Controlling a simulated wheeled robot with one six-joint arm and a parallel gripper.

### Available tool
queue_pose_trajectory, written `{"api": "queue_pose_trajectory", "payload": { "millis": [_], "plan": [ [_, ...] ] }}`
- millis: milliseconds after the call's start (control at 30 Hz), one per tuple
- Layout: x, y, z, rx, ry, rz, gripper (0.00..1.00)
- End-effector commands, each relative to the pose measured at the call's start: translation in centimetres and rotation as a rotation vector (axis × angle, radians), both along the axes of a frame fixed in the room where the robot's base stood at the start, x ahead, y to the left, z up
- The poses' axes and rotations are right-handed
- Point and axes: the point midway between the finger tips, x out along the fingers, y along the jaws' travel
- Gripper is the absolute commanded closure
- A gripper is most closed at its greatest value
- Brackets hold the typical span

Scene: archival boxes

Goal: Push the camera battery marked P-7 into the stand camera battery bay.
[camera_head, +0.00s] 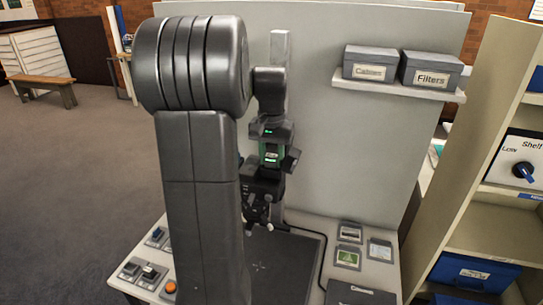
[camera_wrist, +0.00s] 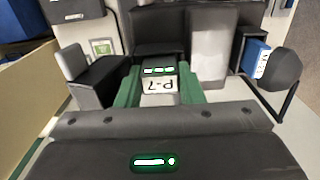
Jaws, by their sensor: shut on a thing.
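The camera battery marked P-7 (camera_wrist: 160,85) is at the centre of the wrist view, its white label upside down between green sides. My gripper (camera_wrist: 160,98) is shut on it. In the head view my gripper (camera_head: 269,160) is upright, with the green-sided battery (camera_head: 270,149) showing below its green light. The dark stand camera (camera_head: 264,186) is directly below it; dark parts (camera_wrist: 165,25) also show just beyond the battery in the wrist view. The bay opening is hidden, and I cannot tell how deep the battery sits in it.
A pale upright panel (camera_head: 350,150) stands behind, with a shelf of two grey boxes (camera_head: 431,70). Chargers (camera_head: 142,272) and an orange button (camera_head: 170,287) are at the table's left. Small cards (camera_head: 348,257) lie at the right. A shelf unit (camera_head: 490,212) stands further right.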

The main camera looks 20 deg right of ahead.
Motion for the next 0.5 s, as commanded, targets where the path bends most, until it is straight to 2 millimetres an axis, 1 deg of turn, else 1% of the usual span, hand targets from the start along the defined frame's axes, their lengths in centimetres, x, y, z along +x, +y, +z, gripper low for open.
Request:
{"api": "queue_pose_trajectory", "payload": {
  "millis": [33,267,300,367,400,500],
  "plan": [
    [-0.07,0.05,-0.26,0.003,0.004,0.0,0.89],
    [-0.11,0.08,-0.38,0.005,0.006,-0.001,0.89],
    [-0.12,0.09,-0.4,0.005,0.007,-0.001,0.6],
    [-0.13,0.09,-0.43,0.006,0.008,-0.001,0.48],
    [-0.15,0.08,-0.45,0.005,0.009,-0.001,0.4],
    [-0.22,0.03,-0.5,0.005,0.011,-0.002,0.4]
  ]
}}
